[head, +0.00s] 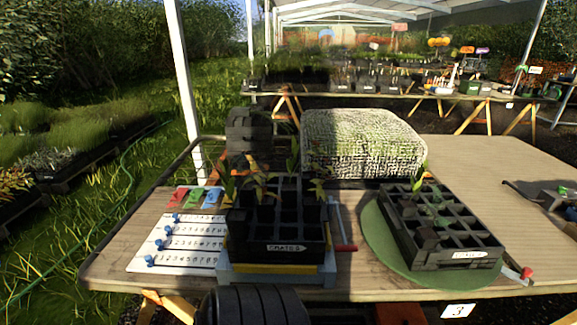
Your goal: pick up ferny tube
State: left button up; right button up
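The left black crate (278,252) holds several dark tubes with seedlings, and its front label is too small to read surely. Its plants include a broad-leaved seedling (229,186), a yellowish one (261,184) and a tall green one (293,160). The right black crate (455,262) stands on a round green mat (373,235) and has several empty cells. It holds a few small plants, one with upright leaves (420,182) and lower green ones (437,198). I cannot tell surely which tube is the ferny one. Neither gripper is in view.
A white numbered board (180,240) with blue pegs and coloured cards lies left of the left crate. A mesh-covered block (362,142) and stacked black pots (249,133) stand behind. The tabletop (480,165) is clear at back right.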

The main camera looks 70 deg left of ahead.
aim_at(246, 196)
jog(key=u, duration=2.7)
jog(key=j+z, duration=0.25)
jog(key=z, duration=0.15)
jog(key=k+j+z, duration=0.1)
jog(key=z, duration=0.25)
jog(key=k+j+z, duration=0.1)
jog(key=j+z, duration=0.3)
jog(key=k+j+z, duration=0.1)
jog(key=z, duration=0.25)
